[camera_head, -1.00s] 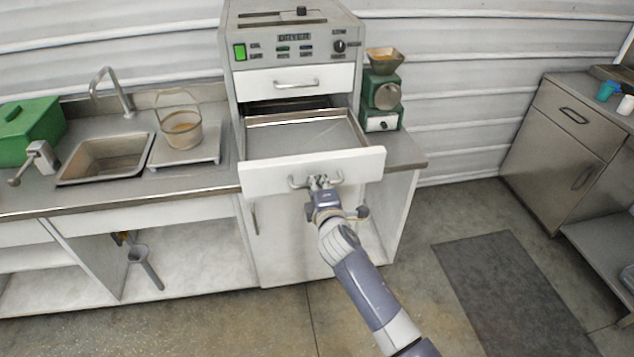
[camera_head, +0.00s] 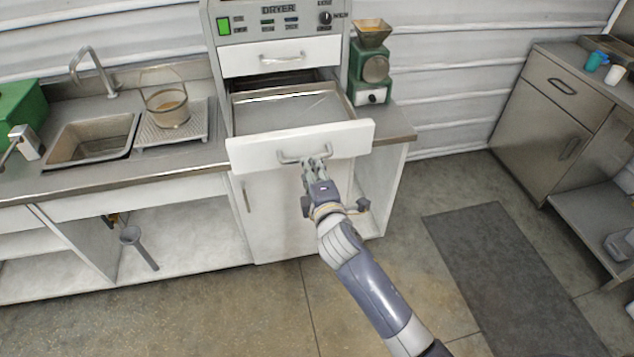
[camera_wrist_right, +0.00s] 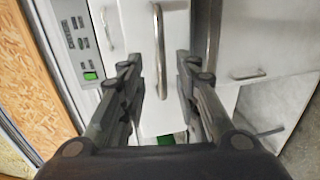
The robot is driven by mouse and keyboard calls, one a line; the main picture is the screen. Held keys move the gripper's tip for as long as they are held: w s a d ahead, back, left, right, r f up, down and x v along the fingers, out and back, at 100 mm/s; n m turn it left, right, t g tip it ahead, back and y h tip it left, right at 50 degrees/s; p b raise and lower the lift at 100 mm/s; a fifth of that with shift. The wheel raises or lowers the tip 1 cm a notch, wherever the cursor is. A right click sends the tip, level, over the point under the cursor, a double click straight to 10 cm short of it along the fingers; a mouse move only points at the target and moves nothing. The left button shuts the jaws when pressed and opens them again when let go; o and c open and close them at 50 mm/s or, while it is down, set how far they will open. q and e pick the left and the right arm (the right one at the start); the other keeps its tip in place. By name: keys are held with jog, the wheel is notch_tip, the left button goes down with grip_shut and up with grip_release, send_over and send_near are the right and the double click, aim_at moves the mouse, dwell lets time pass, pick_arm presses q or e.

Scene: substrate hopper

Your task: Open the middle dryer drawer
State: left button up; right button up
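The middle dryer drawer (camera_head: 347,140) is pulled out from the dryer (camera_head: 275,28), with its metal tray (camera_head: 290,110) showing behind the white front. Its bar handle (camera_head: 290,159) is on that front and also shows in the right wrist view (camera_wrist_right: 158,45). My right gripper (camera_head: 317,162) is just in front of and below the handle. In the right wrist view my right gripper (camera_wrist_right: 162,75) is open, its fingers apart with the handle between and beyond the tips, and nothing gripped. My left gripper is not in view.
The closed upper drawer (camera_head: 281,56) is above the open one. A green grinder (camera_head: 374,72) stands to the right on the counter; a sink (camera_head: 92,138) and a glass beaker (camera_head: 167,107) are to the left. The floor in front is clear, with a dark mat (camera_head: 505,265) at right.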

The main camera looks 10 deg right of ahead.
jog(key=s, duration=0.2)
jog(key=s+r, duration=0.1)
jog(key=s, duration=0.1)
jog(key=shift+s+d, duration=0.1)
jog(key=shift+s, duration=0.3)
jog(key=s+d+f+m+g+b, duration=0.1)
jog(key=s+d+f+m+g, duration=0.3)
jog(key=f, duration=0.9)
jog(key=s+a+f+g+b, duration=0.1)
jog(key=s+f, duration=0.5)
jog(key=f, duration=0.8)
jog(key=s+d+f+m+g+b, duration=0.2)
jog(key=s+f+m+g, duration=0.15)
jog(key=f, duration=0.95)
jog(key=s+d+f+m+g+b, duration=0.1)
jog(key=s+d+f+m+g, duration=0.1)
jog(key=s+f, duration=0.5)
jog(key=s+d+f+m+g+b, duration=0.1)
jog(key=s+f, duration=0.7)
jog(key=s, duration=0.9)
jog(key=s+d+f+m+g, duration=0.3)
jog(key=s+f, duration=0.4)
jog(key=s, duration=0.5)
jog(key=shift+s+d+f+m+h+b, duration=0.2)
jog(key=shift+d+m+h+b, duration=0.15)
jog(key=shift+d+m, duration=0.75)
